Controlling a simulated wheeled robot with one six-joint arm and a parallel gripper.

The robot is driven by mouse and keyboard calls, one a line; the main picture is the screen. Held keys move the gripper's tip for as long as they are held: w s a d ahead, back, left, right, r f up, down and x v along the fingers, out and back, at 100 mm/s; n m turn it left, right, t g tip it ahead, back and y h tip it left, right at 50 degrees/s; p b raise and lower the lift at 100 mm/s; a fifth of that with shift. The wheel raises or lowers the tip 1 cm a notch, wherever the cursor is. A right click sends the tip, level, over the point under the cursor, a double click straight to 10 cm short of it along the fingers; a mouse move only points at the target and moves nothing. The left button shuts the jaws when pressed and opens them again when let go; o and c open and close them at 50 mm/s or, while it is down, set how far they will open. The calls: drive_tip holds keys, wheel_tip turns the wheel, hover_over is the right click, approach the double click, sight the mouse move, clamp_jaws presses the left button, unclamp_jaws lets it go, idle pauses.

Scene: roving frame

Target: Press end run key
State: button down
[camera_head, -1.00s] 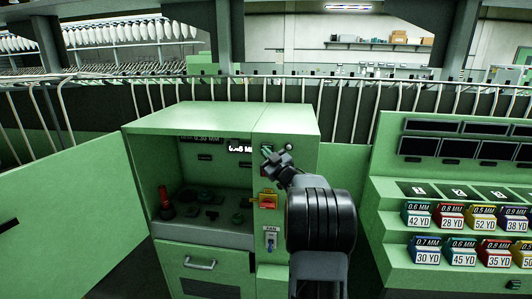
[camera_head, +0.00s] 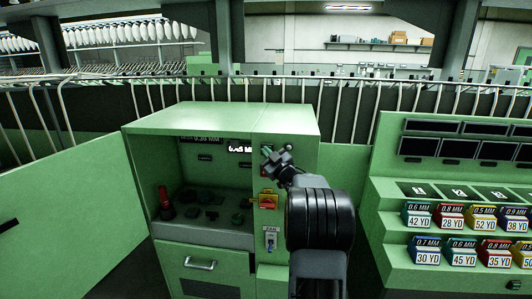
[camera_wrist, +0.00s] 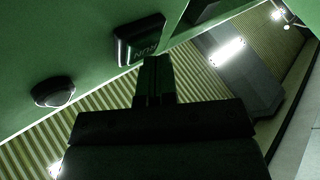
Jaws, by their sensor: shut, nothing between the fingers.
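My gripper (camera_head: 274,156) is shut and empty, in front of the right-hand panel of the green cabinet (camera_head: 220,118). In the wrist view its fingertips (camera_wrist: 155,62) are at the lower edge of a dark key with a pale lit edge (camera_wrist: 137,42). The letters RUN read upside down on that key; any other word on it is hidden or too dark. The fingertips overlap the key in the picture; whether they touch it I cannot tell. In the head view a small green and red key (camera_head: 265,149) shows only partly beside the gripper.
Below the gripper are an orange-red switch (camera_head: 268,200) and a grey key switch (camera_head: 270,238). A dark round knob (camera_wrist: 53,92) sits left in the wrist view. The cabinet's open bay holds a red lever (camera_head: 166,203). A rack of coloured yardage boxes (camera_head: 450,215) stands right.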

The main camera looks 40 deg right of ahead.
drive_tip(key=shift+s+a, duration=0.1)
drive_tip(key=shift+s, duration=0.05)
drive_tip(key=shift+s+a+b, duration=0.45)
drive_tip(key=shift+a+b, duration=0.05)
drive_tip(key=shift+b, duration=0.2)
drive_tip(key=shift+s+a+b, duration=1.4)
drive_tip(key=shift+s+a, duration=0.3)
drive_tip(key=shift+s, duration=0.1)
